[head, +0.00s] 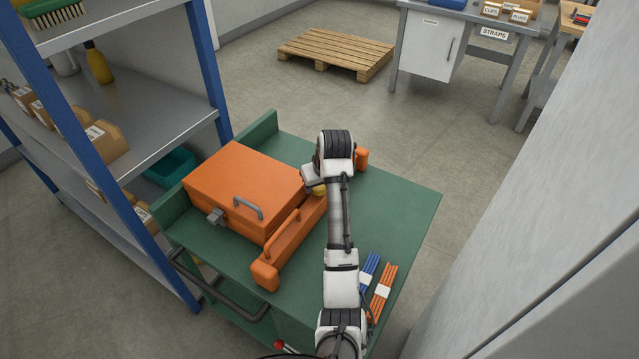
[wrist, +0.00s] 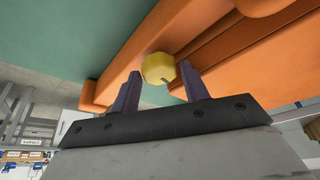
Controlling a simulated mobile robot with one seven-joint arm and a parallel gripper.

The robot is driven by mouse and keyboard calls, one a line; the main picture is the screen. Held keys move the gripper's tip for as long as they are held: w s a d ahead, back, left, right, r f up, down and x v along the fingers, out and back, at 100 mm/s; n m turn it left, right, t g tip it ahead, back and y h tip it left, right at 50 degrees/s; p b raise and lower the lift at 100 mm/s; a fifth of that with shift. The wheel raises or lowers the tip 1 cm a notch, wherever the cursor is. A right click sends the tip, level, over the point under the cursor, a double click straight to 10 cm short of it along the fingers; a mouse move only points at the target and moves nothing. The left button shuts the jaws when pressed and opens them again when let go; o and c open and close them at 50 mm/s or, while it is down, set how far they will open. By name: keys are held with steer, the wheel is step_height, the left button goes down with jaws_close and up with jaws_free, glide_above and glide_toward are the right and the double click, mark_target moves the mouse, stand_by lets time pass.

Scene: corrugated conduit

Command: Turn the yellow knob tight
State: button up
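The yellow knob (wrist: 158,68) sits on the side of a long orange holder (wrist: 115,68) in the wrist view. In the head view only a small part of the knob (head: 319,190) shows beside my wrist, on the long orange holder (head: 291,240). My gripper (wrist: 160,73) is open, with one dark finger on each side of the knob. A gap seems to show between each fingertip and the knob; I cannot tell how deep the knob lies between them. A small dark notch shows on the knob's lower right edge. My wrist hides the fingers in the head view.
A closed orange case (head: 240,178) with a grey handle lies left of the holder on the green cart top (head: 395,205). Blue rods (head: 369,270) and orange rods (head: 384,290) lie at the front right. A blue-post shelf (head: 207,70) stands left; a pale wall rises right.

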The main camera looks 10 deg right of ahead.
steer(key=shift+o, duration=1.2)
steer(key=shift+f, duration=0.1)
